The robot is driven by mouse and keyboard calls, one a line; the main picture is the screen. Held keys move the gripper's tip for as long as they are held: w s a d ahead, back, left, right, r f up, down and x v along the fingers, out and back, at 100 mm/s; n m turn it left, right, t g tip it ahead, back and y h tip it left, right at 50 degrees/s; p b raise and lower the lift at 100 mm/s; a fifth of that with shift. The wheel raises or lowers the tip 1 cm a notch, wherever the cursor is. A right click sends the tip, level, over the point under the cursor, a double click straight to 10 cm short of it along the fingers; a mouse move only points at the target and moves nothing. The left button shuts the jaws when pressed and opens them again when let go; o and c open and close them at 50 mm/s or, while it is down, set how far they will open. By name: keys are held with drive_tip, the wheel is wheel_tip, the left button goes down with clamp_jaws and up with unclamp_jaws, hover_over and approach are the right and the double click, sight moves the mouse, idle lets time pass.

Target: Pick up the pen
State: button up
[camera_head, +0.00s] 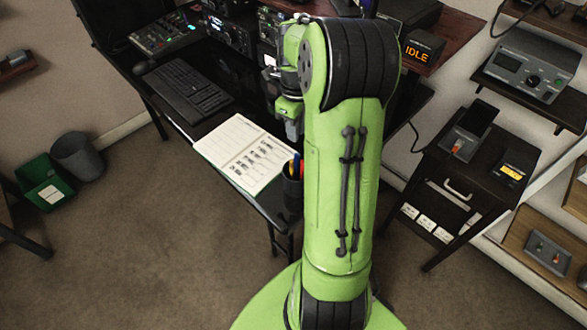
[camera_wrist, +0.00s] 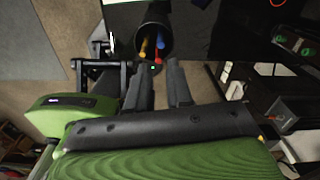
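Several pens, with yellow, blue and red parts showing, stand in a dark pen cup (camera_head: 292,193) at the near edge of the desk, partly hidden by my arm. In the wrist view, the blue pen (camera_wrist: 160,41), the yellow pen (camera_wrist: 143,47) and the red-tipped pen (camera_wrist: 158,60) show in the mouth of the same cup (camera_wrist: 151,14). My gripper (camera_wrist: 159,69) is open, its two dark fingers apart and pointing toward the cup. Nothing is visible between the fingers. The fingertips look close to the pens; I cannot tell whether they touch.
An open notebook (camera_head: 243,154) lies beside the cup on the desk. A keyboard (camera_head: 187,90) and radio units (camera_head: 228,36) are farther back. A small side cabinet (camera_head: 470,165) stands right. Bins (camera_head: 77,157) stand on the floor at left. Carpet is clear in the foreground left.

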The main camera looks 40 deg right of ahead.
sight(296, 154)
wheel_tip(296, 154, down, 11)
drive_tip(key=b, duration=0.2)
drive_tip(key=shift+d+r+b, duration=0.1)
drive_tip(key=shift+b, duration=0.3)
drive_tip(key=shift+r, duration=0.1)
drive_tip(key=shift+c, duration=0.2)
clamp_jaws()
